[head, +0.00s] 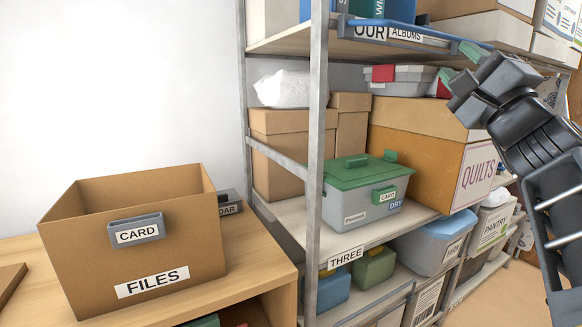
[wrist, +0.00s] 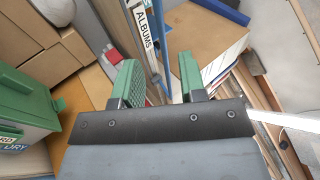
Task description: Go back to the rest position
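My gripper (head: 464,72) is raised at the upper right of the head view, in front of the shelf rack near the ALBUMS label. In the wrist view its two green-padded fingers (wrist: 158,84) stand apart with a gap between them. Nothing is held in that gap. The shelf edge, the ALBUMS label (wrist: 150,32) and a blue bar (wrist: 168,60) show behind the fingers.
A metal shelf rack (head: 316,130) holds several boxes, including a green-lidded bin (head: 352,174) and a QUILTS box (head: 474,172). An open FILES carton (head: 190,262) stands on a wooden table (head: 262,262) at left. The wall above the table is bare.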

